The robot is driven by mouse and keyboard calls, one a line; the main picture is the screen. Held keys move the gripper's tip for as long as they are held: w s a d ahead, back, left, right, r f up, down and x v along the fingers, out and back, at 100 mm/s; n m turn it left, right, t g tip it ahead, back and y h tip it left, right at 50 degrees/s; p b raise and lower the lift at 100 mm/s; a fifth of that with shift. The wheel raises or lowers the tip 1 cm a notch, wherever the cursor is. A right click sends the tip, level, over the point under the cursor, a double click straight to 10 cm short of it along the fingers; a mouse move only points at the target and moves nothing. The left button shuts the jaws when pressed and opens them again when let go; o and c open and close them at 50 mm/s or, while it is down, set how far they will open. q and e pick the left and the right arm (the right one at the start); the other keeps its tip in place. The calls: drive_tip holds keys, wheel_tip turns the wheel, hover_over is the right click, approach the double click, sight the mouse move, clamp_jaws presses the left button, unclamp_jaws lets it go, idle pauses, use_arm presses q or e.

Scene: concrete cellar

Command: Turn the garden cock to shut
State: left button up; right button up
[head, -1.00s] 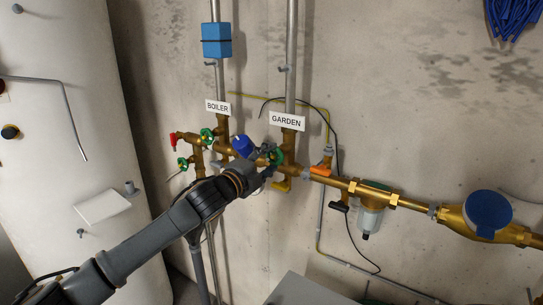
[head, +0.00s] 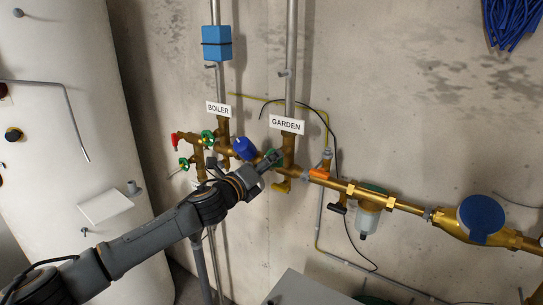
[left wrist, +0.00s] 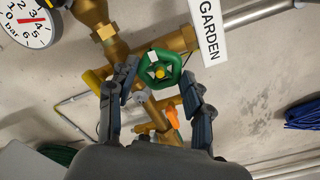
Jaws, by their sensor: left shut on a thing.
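The GARDEN sign (head: 286,125) hangs on a riser pipe, and it also shows in the left wrist view (left wrist: 209,30). The garden cock's round green handwheel (left wrist: 160,68) sits on a brass valve body below that sign. My left gripper (left wrist: 160,72) has one finger on each side of the wheel and is shut on its rim. In the head view, my left gripper (head: 268,165) reaches the brass pipework from the lower left and hides most of the wheel. My right gripper is not in view.
An orange handle (head: 319,174), a filter bowl (head: 368,217) and a blue-capped meter (head: 481,219) follow to the right. A pressure gauge (left wrist: 30,27) is close by.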

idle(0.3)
use_arm(q)
drive_tip(key=m+p, duration=0.1)
drive_tip(key=m, duration=0.4)
drive_tip(key=o, duration=1.2)
